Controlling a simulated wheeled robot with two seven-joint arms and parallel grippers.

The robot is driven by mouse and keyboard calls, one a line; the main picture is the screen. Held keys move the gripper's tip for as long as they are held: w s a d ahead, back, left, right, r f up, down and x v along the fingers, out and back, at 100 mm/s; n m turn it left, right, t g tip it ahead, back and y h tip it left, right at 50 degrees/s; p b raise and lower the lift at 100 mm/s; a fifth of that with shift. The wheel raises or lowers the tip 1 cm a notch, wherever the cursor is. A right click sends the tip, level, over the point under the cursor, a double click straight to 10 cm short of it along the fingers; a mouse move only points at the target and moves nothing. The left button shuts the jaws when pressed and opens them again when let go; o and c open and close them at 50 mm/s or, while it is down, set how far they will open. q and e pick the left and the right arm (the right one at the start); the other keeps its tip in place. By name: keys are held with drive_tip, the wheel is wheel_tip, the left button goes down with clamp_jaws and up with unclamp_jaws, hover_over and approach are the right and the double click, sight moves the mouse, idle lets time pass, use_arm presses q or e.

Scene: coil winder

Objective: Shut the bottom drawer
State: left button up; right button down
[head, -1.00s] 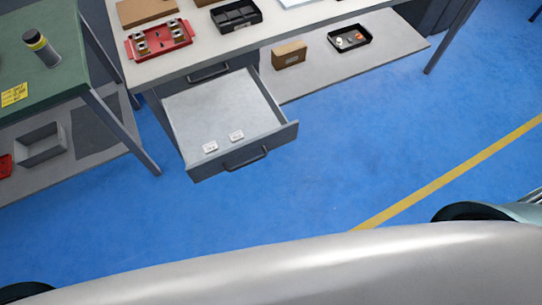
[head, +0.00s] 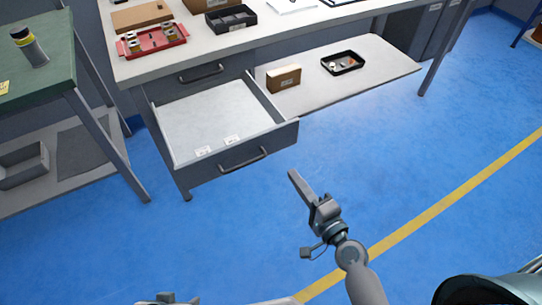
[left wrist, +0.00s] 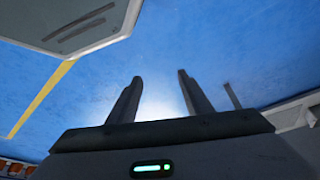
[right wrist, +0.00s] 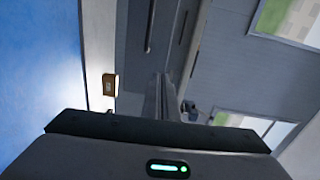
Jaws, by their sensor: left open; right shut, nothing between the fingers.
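The bottom drawer (head: 245,163) under the bench is pulled far out. It is a dark grey drawer with a pale inside, a bar handle (head: 243,160) and two small white labelled items near its front. My right gripper (head: 293,176) is shut and empty, in front of and below the drawer's right front corner, apart from it. Its closed fingers (right wrist: 164,97) also show in the right wrist view. My left gripper (left wrist: 158,98) is open and empty over blue floor in the left wrist view. Only a bit of it (head: 166,298) shows at the head view's bottom edge.
A shut drawer (head: 201,73) sits above the open one. The bench's low shelf (head: 315,90) to the right holds a cardboard box (head: 284,78) and a black tray (head: 343,63). A green-topped table (head: 50,60) stands left. The blue floor before the drawer is clear.

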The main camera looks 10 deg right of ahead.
use_arm(q)
drive_tip(key=shift+s+r, duration=0.15)
drive_tip(key=shift+r, duration=0.25)
use_arm(e)
drive_tip(key=shift+s+r, duration=0.1)
drive_tip(key=shift+r, duration=0.6)
use_arm(q)
drive_tip(key=shift+a, duration=0.1)
use_arm(e)
drive_tip(key=p, duration=0.2)
approach(266, 134)
drive_tip(key=x, duration=0.5)
drive_tip(key=shift+w+a, duration=0.1)
drive_tip(key=shift+w, duration=0.15)
drive_tip(key=shift+w+a, duration=0.1)
drive_tip(key=shift+w, duration=0.3)
use_arm(q)
drive_tip(key=shift+s+a+f+g+y, duration=0.15)
drive_tip(key=shift+s+a+f+g, duration=0.05)
drive_tip(key=shift+a, duration=0.2)
drive_tip(key=shift+s+a+f+g+y, duration=0.15)
drive_tip(key=shift+a+g, duration=0.05)
drive_tip(key=shift+a, duration=0.2)
use_arm(e)
drive_tip(key=shift+w, duration=0.1)
